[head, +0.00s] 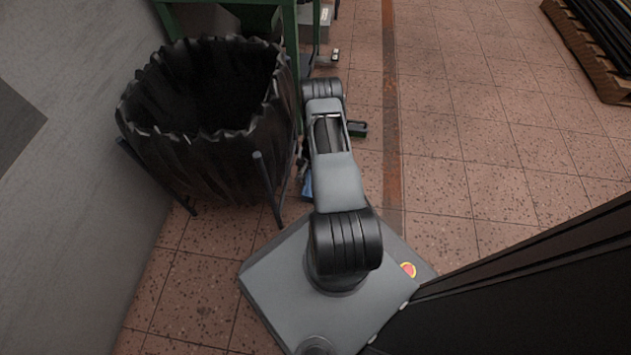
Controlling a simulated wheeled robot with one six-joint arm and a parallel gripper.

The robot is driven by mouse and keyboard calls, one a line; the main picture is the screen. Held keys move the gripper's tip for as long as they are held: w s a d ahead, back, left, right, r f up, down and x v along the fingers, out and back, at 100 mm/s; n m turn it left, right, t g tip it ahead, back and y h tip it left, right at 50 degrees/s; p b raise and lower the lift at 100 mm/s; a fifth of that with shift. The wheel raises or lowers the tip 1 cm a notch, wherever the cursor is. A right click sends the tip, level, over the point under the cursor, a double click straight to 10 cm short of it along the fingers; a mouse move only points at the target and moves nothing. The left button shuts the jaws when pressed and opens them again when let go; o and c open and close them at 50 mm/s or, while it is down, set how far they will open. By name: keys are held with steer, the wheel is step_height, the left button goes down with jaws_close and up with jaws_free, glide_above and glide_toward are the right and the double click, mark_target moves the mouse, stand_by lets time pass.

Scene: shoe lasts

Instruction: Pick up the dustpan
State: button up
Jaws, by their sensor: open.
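No dustpan can be made out for certain. A small blue piece (306,184) shows low between the black bin bag and my arm, mostly hidden; I cannot tell what it is. A small dark green and black piece (357,129) sticks out to the right from behind my arm; it is also unclear. My arm rises from the grey base and reaches away toward the top of the view. My gripper's fingers cannot be made out; the arm links hide the space beneath them.
A large open black bin bag (200,165) in a metal stand is left of my arm, near a grey wall (75,180). A green frame (291,45) stands behind it. Tiled floor (470,130) at right is clear up to a pallet (585,55). A dark panel (540,285) fills the lower right.

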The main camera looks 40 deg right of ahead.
steer(key=shift+c, duration=0.2)
jaws_close()
steer(key=shift+r, duration=0.1)
steer(key=shift+r, duration=0.15)
